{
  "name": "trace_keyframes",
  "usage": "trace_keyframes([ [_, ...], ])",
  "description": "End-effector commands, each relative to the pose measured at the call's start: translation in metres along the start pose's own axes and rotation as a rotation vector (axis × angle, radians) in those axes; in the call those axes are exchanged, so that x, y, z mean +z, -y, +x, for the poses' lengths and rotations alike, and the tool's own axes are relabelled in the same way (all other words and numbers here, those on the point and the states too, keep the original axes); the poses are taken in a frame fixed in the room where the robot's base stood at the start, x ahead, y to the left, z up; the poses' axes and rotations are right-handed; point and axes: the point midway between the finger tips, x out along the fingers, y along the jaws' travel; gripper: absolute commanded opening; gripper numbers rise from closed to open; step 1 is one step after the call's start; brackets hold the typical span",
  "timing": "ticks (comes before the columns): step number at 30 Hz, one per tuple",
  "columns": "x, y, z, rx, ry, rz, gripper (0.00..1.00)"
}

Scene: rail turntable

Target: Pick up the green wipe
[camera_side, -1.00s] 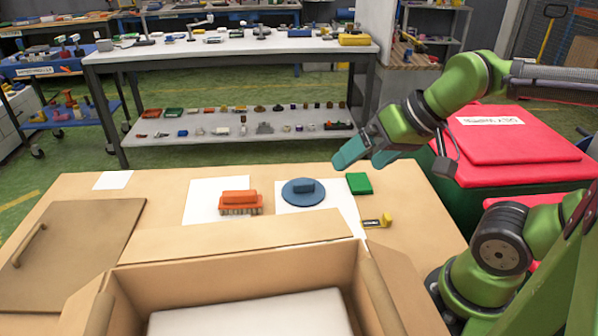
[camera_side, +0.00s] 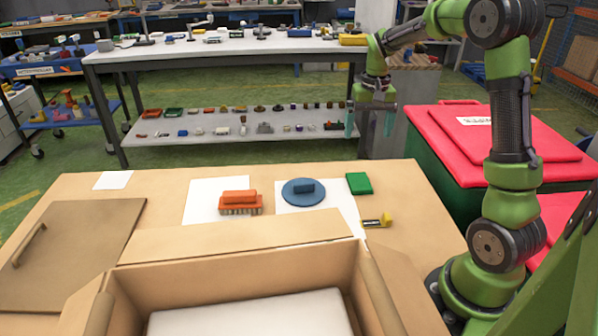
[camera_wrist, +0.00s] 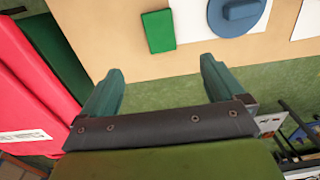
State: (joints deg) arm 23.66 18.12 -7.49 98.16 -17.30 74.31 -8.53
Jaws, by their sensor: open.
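The green wipe (camera_side: 359,183) is a small flat green rectangle lying on the tan table, right of the blue round tool. In the wrist view the wipe (camera_wrist: 158,31) lies near the top, beyond and between my fingertips. My gripper (camera_side: 368,122) points down above the back edge of the table, behind and above the wipe. Its two teal fingers are spread wide with nothing between them, as the wrist view of my gripper (camera_wrist: 161,72) also shows. The wipe is fully visible and not touched.
A blue round tool (camera_side: 303,190) and an orange brush (camera_side: 240,203) sit on white sheets. An open cardboard box (camera_side: 240,240) stands at the front. A red-lidded bin (camera_side: 500,140) is to the right.

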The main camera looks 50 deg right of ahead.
Motion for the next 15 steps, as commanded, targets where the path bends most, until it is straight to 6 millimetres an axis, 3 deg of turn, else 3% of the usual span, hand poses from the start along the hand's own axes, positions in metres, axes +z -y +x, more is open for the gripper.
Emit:
trace_keyframes([
  [2, -0.010, -0.002, -0.005, 0.015, 0.003, -0.004, 0.96],
  [5, -0.009, -0.002, -0.006, 0.019, 0.011, -0.013, 0.96],
  [15, -0.006, -0.003, 0.062, 0.019, 0.018, -0.017, 0.96],
])
